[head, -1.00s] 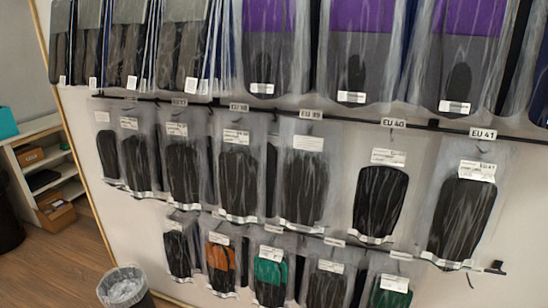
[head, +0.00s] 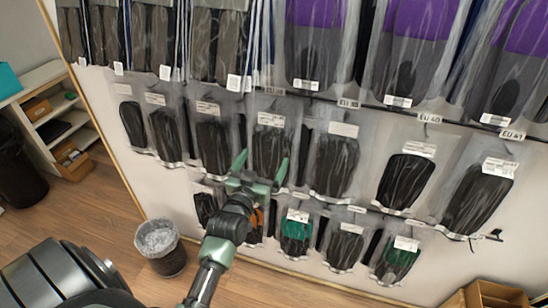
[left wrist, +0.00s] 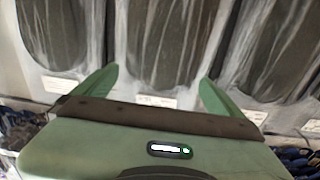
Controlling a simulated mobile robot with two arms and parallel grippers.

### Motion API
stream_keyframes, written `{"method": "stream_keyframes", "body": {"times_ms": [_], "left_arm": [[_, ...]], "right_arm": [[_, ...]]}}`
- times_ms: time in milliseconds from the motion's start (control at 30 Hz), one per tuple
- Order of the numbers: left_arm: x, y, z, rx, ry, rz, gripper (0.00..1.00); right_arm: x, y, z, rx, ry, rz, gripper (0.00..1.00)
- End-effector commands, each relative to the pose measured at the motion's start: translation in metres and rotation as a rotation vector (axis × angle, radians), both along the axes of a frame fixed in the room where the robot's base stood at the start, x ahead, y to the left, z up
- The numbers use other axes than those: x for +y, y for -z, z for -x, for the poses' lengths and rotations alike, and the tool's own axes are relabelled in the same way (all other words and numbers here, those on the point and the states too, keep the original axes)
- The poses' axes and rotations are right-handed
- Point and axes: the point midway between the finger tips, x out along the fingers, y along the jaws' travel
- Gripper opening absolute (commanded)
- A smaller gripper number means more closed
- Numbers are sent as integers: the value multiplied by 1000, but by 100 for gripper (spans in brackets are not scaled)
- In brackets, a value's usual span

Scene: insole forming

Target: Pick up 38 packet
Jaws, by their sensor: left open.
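The 38 packet (head: 270,143) is a clear bag with a dark insole and a white label. It hangs in the middle row of the wall display, under the rail. My left gripper (head: 262,157) is open in front of its lower part, fingers pointing up at the packet. In the left wrist view, a dark packet (left wrist: 165,35) shows between the two spread green fingers (left wrist: 159,75). Whether the fingers touch the bag cannot be told. The 38 rail tag is not clearly readable now. My right gripper is not in view.
Similar packets hang close on both sides, including the 39 packet (head: 333,165) to the right. A lower row holds smaller packets, one green (head: 295,235). A lined bin (head: 160,245) stands on the floor; cardboard boxes (head: 495,295) sit at lower right.

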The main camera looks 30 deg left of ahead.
Motion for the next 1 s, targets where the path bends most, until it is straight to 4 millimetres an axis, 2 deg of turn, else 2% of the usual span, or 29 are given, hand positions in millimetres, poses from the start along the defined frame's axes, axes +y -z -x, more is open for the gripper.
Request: {"method": "stream_keyframes", "body": {"times_ms": [133, 300, 600, 900, 933, 1000], "left_arm": [[8, -5, -21, 1, 0, -1, 99], [12, -2, -40, 2, 1, -1, 99], [13, -1, -44, 2, 1, -1, 99], [13, -1, -44, 2, 1, -1, 15], [13, -1, -44, 2, 1, -1, 8], [13, -1, -44, 1, 1, -1, 8]], "right_arm": [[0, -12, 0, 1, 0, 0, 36], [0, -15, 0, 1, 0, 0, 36], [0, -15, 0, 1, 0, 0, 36], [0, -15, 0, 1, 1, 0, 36], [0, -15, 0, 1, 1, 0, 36], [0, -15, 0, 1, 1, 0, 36]]}}
